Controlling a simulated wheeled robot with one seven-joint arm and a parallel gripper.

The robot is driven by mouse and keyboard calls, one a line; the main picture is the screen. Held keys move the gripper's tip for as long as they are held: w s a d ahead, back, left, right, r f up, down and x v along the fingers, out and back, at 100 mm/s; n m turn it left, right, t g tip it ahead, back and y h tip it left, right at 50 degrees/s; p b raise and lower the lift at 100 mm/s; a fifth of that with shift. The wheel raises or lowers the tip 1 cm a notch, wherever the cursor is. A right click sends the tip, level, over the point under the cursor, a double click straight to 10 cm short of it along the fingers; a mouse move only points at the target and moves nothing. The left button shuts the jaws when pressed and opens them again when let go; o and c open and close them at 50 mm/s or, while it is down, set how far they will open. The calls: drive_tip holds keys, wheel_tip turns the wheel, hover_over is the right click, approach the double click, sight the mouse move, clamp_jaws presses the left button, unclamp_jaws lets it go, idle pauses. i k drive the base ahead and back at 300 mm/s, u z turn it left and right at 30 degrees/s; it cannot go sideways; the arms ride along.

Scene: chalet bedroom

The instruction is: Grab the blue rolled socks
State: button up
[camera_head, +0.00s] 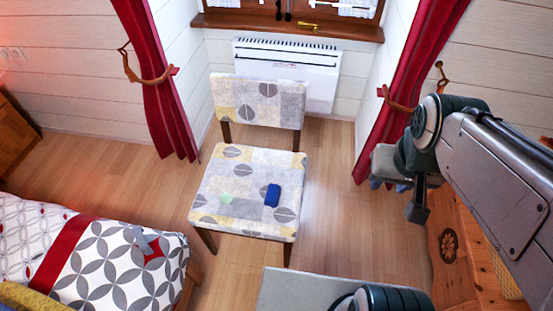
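The blue rolled socks (272,195) show as a small dark blue bundle on the right half of the seat of a patterned chair (240,222). The chair stands upright, its back towards the window wall. My gripper (398,187) hangs at the end of my arm, in the right part of the view. It is to the right of the chair and apart from the socks. Its fingers are small and partly hidden by my wrist, so I cannot tell whether they are open or shut. I see nothing held in it.
A pale green item (226,198) lies on the seat left of the socks. A bed (110,265) with a grey item (150,243) on it fills the lower left. A wooden chest (450,245) is at right, below my arm. A white heater (318,75) and red curtains (160,80) stand behind.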

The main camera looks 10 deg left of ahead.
sight(272, 195)
drive_tip(key=z, duration=1.5)
drive_tip(key=i, duration=0.95)
drive_tip(key=u, duration=3.3)
drive_tip(key=i, duration=0.5)
